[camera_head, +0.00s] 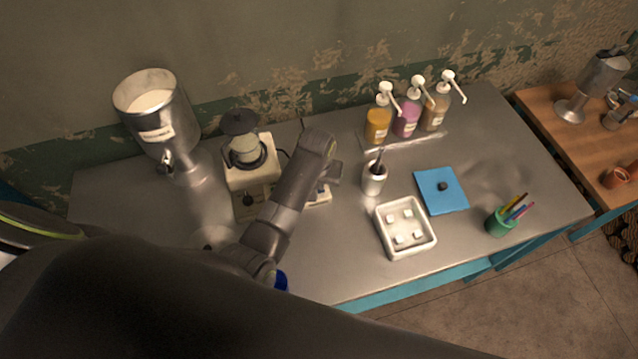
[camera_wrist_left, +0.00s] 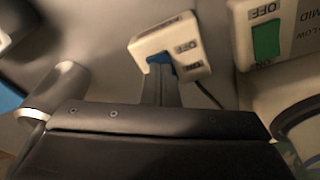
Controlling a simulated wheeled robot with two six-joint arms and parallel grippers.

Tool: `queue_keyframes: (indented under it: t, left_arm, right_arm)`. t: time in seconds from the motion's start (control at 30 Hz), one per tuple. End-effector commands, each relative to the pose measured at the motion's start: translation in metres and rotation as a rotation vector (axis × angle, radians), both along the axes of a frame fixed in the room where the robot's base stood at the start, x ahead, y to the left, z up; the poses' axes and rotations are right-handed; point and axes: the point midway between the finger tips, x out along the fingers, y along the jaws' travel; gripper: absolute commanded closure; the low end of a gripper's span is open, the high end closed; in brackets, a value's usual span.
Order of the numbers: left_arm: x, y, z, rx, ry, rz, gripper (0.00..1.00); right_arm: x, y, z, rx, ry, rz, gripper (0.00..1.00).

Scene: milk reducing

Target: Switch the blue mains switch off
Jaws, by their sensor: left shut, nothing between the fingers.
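The mains switch is a small white box with OFF and ON labels (camera_wrist_left: 190,42) and a blue rocker (camera_wrist_left: 160,60). In the head view only part of the white box (camera_head: 322,196) shows beside my left arm. My left gripper (camera_wrist_left: 161,72) is shut and empty. Its fingertips are at the blue rocker in the wrist view and hide part of it. They look touching or very close; I cannot tell which, nor which way the rocker is set. In the head view my left wrist hides the fingertips. My right gripper is not in view.
A machine (camera_head: 248,172) with a green switch (camera_wrist_left: 266,40) stands beside the box. A steel dispenser (camera_head: 158,125) stands at the left. A cup (camera_head: 374,179), white tray (camera_head: 405,227), blue mat (camera_head: 455,197) and pump bottles (camera_head: 407,118) stand to the right.

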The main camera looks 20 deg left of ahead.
Motion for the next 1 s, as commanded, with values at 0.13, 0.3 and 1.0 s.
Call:
queue_keyframes:
  t: [0.13, 0.3, 1.0]
  left_arm:
    - [0.0, 0.0, 0.015, 0.0, -0.001, 0.0, 1.0]
    - [0.0, 0.0, 0.029, 0.0, -0.001, 0.0, 1.0]
    - [0.0, 0.0, 0.07, 0.0, -0.001, 0.0, 1.0]
  right_arm:
    - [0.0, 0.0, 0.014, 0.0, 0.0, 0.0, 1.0]
    - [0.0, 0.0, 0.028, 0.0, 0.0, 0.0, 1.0]
    - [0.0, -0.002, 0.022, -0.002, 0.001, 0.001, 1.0]
